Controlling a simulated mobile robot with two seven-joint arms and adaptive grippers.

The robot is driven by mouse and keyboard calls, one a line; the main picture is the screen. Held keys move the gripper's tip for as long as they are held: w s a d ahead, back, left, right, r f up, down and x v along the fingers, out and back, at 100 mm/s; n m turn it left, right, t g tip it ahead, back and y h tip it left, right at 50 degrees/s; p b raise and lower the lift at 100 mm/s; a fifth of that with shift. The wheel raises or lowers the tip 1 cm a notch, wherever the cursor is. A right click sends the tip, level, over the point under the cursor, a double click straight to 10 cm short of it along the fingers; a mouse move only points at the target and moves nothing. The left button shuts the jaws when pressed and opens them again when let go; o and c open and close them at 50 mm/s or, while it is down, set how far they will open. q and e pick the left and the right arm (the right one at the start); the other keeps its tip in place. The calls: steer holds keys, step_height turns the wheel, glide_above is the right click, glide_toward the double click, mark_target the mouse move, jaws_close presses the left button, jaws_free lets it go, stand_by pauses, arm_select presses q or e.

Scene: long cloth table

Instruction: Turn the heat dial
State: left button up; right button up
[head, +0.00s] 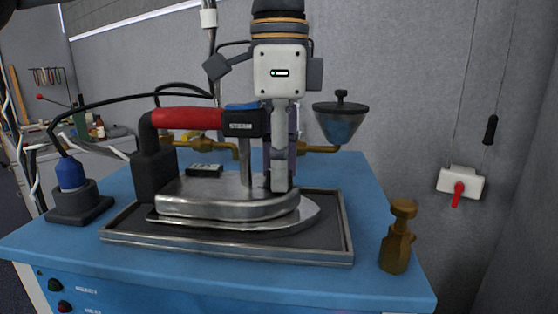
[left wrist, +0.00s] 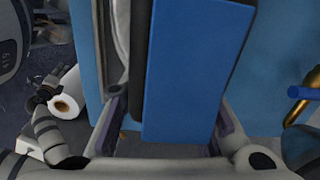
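A flat metal iron with a red handle (head: 188,117) stands on a dark tray (head: 230,252) with a metal rim. A blue piece (head: 242,106) tops the black, labelled front end of the handle. I cannot make out a heat dial with certainty; it may be hidden. My left gripper (head: 280,165) points down at the iron's front end, right of the black block. In the left wrist view its fingers (left wrist: 168,122) with purple pads stand apart, and a blue slab (left wrist: 190,75) fills much of the view between them. I cannot tell whether they touch it. My right gripper is out of view.
The blue table (head: 372,215) bears a brass fitting (head: 397,240) at front right and a blue-capped connector (head: 72,180) at left. A black cable arches over the left side. A wall switch with a red lever (head: 458,192) is at right. A paper roll (left wrist: 68,102) shows below.

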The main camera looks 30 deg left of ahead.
arm_select(q)
steer(key=o, duration=0.3)
steer(key=shift+o, duration=0.2)
step_height(320, 180, up, 12)
stand_by(0.3)
step_height(320, 180, down, 12)
steer(key=m, duration=0.7)
